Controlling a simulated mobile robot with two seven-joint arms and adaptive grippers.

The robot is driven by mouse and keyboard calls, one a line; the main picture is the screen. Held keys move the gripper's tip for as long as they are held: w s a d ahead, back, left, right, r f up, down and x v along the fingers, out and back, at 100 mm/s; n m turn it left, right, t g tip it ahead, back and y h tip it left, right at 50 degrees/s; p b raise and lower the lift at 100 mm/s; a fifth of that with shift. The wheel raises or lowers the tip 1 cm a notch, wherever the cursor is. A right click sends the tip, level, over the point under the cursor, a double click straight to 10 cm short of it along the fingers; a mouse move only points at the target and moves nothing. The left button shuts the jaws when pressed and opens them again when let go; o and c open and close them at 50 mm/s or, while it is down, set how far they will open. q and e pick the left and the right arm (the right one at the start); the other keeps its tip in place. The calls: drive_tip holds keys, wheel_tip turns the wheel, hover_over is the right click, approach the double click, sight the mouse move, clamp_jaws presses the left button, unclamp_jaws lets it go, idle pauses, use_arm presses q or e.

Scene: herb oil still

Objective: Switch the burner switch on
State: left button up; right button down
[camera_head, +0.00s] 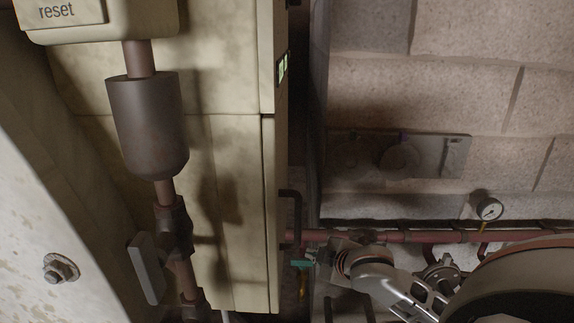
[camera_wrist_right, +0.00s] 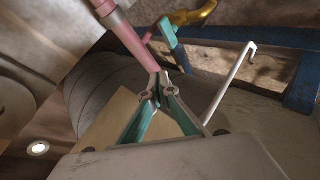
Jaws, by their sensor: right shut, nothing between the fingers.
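No part in view is clearly marked as the burner switch. A grey metal plate (camera_head: 456,156) with a dark round knob (camera_head: 399,160) is fixed to the brick wall in shadow; I cannot tell if it is the switch. My right gripper (camera_head: 303,264) is low in the head view, below and left of that plate, by the red pipe. In the wrist view its teal fingers (camera_wrist_right: 158,92) meet at the tips, shut and empty. The tips appear near a pinkish pipe (camera_wrist_right: 131,42); contact cannot be told. My left gripper is not in view.
A cream cabinet (camera_head: 225,160) stands left of the gripper, with a black handle (camera_head: 290,213) on its edge. A box marked "reset" (camera_head: 58,12) is at top left. A red pipe (camera_head: 400,236) and a gauge (camera_head: 488,209) run along the wall. A white hooked rod (camera_wrist_right: 230,85) is near the fingers.

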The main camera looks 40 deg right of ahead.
drive_tip(key=w+d+r+t+y, duration=0.15)
drive_tip(key=w+d+r, duration=0.3)
drive_tip(key=r, duration=0.95)
drive_tip(key=w+d+r+t, duration=0.3)
drive_tip(key=w+d+r, duration=0.15)
drive_tip(key=r, duration=0.95)
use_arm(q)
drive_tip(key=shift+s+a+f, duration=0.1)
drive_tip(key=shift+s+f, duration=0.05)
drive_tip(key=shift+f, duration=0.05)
use_arm(e)
drive_tip(key=s+r+t+y, duration=0.1)
drive_tip(key=s+r+t, duration=0.1)
drive_tip(key=r, duration=1.4)
drive_tip(key=s+r+t+y, duration=0.1)
drive_tip(key=s+r, duration=0.3)
drive_tip(key=r, duration=1.2)
drive_tip(key=shift+s+d+r+n+t, duration=0.3)
drive_tip(key=shift+s+d+n+t, duration=0.1)
drive_tip(key=shift+t, duration=0.25)
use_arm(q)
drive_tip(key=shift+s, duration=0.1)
